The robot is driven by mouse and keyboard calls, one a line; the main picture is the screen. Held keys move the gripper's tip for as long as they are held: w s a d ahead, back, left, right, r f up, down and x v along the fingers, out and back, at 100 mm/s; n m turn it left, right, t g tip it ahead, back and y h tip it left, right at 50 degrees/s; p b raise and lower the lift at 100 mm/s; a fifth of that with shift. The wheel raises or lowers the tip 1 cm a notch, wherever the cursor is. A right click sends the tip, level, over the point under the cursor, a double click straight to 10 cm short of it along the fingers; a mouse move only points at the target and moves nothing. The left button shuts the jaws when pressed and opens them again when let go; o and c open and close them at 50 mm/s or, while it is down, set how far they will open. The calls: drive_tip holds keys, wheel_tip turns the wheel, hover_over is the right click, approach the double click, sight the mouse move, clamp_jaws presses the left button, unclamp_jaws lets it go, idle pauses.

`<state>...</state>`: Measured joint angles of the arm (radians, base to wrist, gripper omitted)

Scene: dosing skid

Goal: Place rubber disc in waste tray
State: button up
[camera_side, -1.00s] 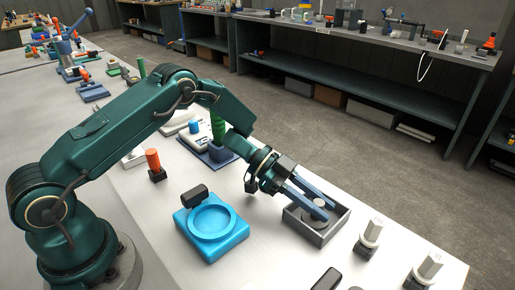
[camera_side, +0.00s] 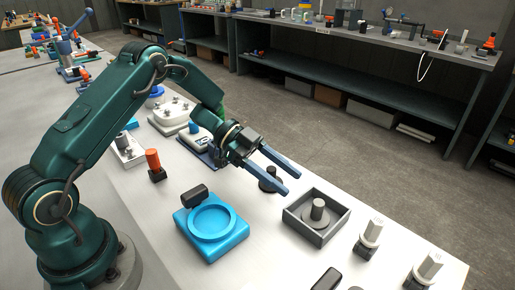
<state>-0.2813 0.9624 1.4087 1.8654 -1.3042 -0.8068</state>
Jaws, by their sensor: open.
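A grey rubber disc (camera_side: 318,212) with an upright cylindrical knob rests inside the square grey waste tray (camera_side: 299,230), near its middle. Its lower edge is partly hidden by the tray wall. My gripper (camera_side: 291,182) is open and empty, with its two blue-grey fingers apart. It is above the table, up and to the left of the tray, and clear of the disc.
A dark round-based piece (camera_side: 270,182) stands below my fingers and is partly hidden by them. A blue fixture with a round recess (camera_side: 212,222) is left of the tray. White-topped posts (camera_side: 370,235) stand to the right. An orange-topped post (camera_side: 154,164) stands at the left.

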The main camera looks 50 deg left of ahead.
drive_tip(key=v, duration=0.3)
drive_tip(key=shift+w, duration=0.1)
drive_tip(key=w+a+r+n+t+y, duration=0.25)
drive_tip(key=w+r+t+y, duration=0.2)
drive_tip(key=r, duration=0.25)
drive_tip(key=w+a+r+n+t+y, duration=0.1)
drive_tip(key=w+r+n+t+y, duration=0.25)
drive_tip(key=r+t, duration=0.3)
drive_tip(key=s+a+r+n+g+y, duration=0.1)
drive_tip(key=s+a+r+n+y, duration=0.35)
drive_tip(key=y, duration=0.25)
drive_tip(key=s+d+f+n+g, duration=0.1)
drive_tip(key=s+d+f+g, duration=0.1)
drive_tip(key=s, duration=0.5)
drive_tip(key=s+d+f+n+g+h, duration=0.1)
drive_tip(key=s+d+f+n+g, duration=0.1)
drive_tip(key=s, duration=0.6)
drive_tip(key=s+d+f+n+g+h, duration=0.1)
drive_tip(key=s+f+g, duration=0.2)
drive_tip(key=s+f, duration=0.2)
drive_tip(key=s, duration=0.3)
drive_tip(key=shift+d+g, duration=0.4)
